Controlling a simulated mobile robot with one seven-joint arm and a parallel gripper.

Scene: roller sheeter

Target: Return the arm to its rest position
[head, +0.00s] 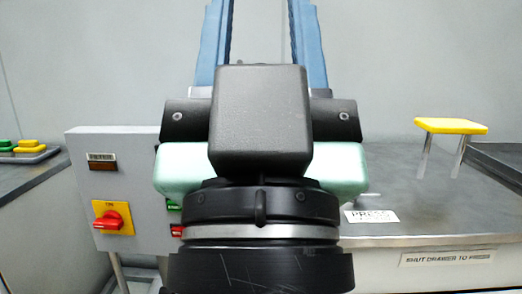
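My gripper (262,25) fills the middle of the head view, pointing up and away from me. Its two long blue fingers stand well apart and run off the top edge, so their tips are hidden. The visible gap between them shows only plain grey wall. The mint-green hand, a black box and the black wrist show below the fingers, in front of the machine and bench.
A grey control box (85,165) with a red rotary switch (112,220) stands left of my wrist. A grey bench (420,215) spans the right, with a yellow-topped stand (450,126) and a PRESS label (371,216). Green and yellow pieces lie far left.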

